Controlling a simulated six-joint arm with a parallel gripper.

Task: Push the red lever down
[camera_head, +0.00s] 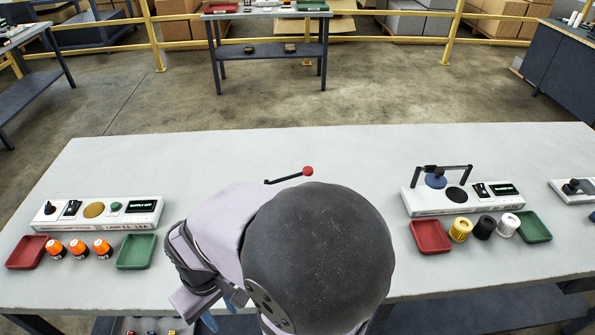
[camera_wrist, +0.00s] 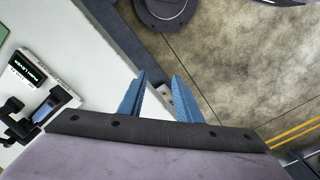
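The red lever has a red ball knob (camera_head: 308,171) on a thin black rod, raised above the table behind my arm in the head view. Its base is hidden by my arm. My gripper (camera_head: 221,312) is at the lower left of my arm in the head view, near the table's front edge and well in front of the knob. In the wrist view my gripper (camera_wrist: 160,97) shows two blue fingers apart with nothing between them. The red knob is not visible in the wrist view.
On the table (camera_head: 340,145), a left panel (camera_head: 75,216) stands behind red and green trays and orange-capped containers. A right panel (camera_head: 420,203) has black handles, with trays and spools in front. The wrist view shows a panel with a dark display (camera_wrist: 30,68) at left.

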